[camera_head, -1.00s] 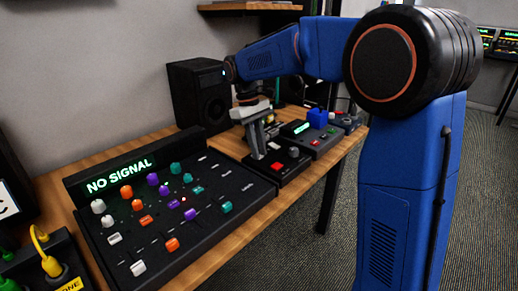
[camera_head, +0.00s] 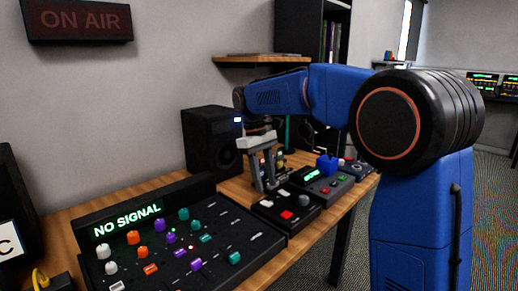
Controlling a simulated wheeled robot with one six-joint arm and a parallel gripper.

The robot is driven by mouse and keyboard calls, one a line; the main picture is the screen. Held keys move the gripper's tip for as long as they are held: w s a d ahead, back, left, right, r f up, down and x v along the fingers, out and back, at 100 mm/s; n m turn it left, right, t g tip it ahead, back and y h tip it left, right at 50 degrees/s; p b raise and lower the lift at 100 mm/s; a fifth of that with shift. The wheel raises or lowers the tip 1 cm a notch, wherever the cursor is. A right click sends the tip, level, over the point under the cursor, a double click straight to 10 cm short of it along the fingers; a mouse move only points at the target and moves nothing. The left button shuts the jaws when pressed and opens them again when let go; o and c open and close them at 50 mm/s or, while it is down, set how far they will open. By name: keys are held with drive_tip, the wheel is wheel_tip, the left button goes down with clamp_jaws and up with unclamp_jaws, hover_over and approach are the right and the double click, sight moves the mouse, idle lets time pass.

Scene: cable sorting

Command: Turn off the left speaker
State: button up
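The left speaker (camera_head: 208,142) is a black box standing upright at the back of the wooden desk, against the wall. Part of its right side is hidden behind my arm and gripper. My gripper (camera_head: 266,186) points down in front of the speaker's right side, over the desk behind a small black box. Its two fingers look apart with nothing between them. I cannot tell whether it touches the speaker. A second dark shape behind my arm is mostly hidden.
A mixer (camera_head: 180,240) with coloured knobs and a "NO SIGNAL" display fills the desk's front left. A black box with a red button (camera_head: 287,214) and a device with a blue block (camera_head: 326,165) stand to the right. A shelf (camera_head: 258,60) hangs above.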

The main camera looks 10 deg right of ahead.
drive_tip(key=v, duration=1.2)
drive_tip(key=shift+s+d, duration=0.1)
drive_tip(key=s+d+f+m+t+y, duration=0.1)
drive_tip(key=s+d+f+m+t, duration=0.15)
drive_tip(key=s+d, duration=0.5)
drive_tip(key=s+d+f+m+t, duration=0.1)
drive_tip(key=s+d+f, duration=0.25)
drive_tip(key=s, duration=0.75)
drive_tip(key=s+d+f+m+t, duration=0.2)
drive_tip(key=s+f, duration=0.6)
drive_tip(key=s+d+f+m+t, duration=0.1)
drive_tip(key=s+d+f, duration=0.2)
drive_tip(key=s+f, duration=0.4)
drive_tip(key=shift+s+f+m+t+y, duration=0.35)
drive_tip(key=shift+s+f+y, duration=0.05)
drive_tip(key=shift+s, duration=0.65)
drive_tip(key=shift+d, duration=0.1)
